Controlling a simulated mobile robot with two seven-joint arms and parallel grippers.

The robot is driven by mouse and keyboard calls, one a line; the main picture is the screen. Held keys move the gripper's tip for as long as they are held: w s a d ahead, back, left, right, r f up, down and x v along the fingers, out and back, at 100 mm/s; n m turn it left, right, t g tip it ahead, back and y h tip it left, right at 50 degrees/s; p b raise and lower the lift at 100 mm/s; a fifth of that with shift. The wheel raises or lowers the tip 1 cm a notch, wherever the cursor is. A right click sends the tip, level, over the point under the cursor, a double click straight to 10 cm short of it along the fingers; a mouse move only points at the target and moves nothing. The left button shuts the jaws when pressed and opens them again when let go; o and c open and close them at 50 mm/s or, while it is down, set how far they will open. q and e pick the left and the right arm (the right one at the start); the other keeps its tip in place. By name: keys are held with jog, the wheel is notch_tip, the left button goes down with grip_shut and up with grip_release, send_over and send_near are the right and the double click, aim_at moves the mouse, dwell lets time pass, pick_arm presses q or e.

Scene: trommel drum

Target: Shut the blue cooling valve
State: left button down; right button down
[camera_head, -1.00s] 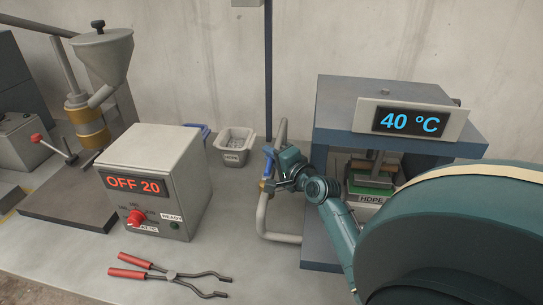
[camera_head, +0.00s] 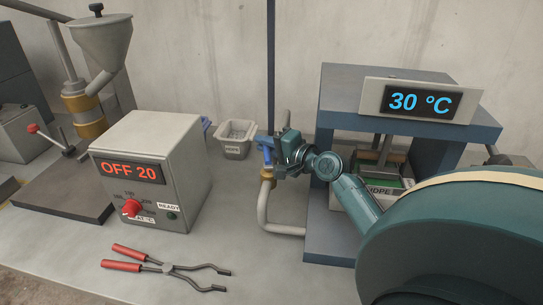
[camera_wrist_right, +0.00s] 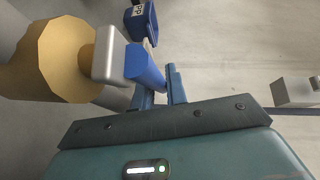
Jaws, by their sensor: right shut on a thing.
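The blue cooling valve handle (camera_head: 267,153) sits on a brass valve body (camera_head: 267,174) in a grey pipe beside the press. My right gripper (camera_head: 274,144) is at the handle, reaching in from the right. In the right wrist view, the blue handle (camera_wrist_right: 146,68) is at the tips of my right fingers (camera_wrist_right: 160,92), which are shut on it. The brass body (camera_wrist_right: 50,60) and a grey stem (camera_wrist_right: 108,54) show to its left. My gripper partly hides the handle in the head view, so its exact angle is hard to tell. My left gripper is not in view.
The press (camera_head: 340,105) stands close right of the valve, its display (camera_head: 418,102) reading 30 °C. A control box (camera_head: 150,165) reads OFF 20. Red-handled tongs (camera_head: 170,268) lie in front. A grey bin (camera_head: 235,138) stands behind left. Bench between box and pipe is clear.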

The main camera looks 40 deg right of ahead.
pick_arm(q)
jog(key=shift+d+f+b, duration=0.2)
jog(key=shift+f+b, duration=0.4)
jog(key=shift+b, duration=0.15)
pick_arm(e)
jog(key=shift+w+a+n+y, duration=0.15)
jog(key=shift+a+n+y, duration=0.1)
jog(key=shift+n+y, duration=0.25)
jog(key=shift+w+a+n+y, duration=0.1)
jog(key=shift+a+n+y, duration=0.15)
jog(key=shift+y, duration=0.45)
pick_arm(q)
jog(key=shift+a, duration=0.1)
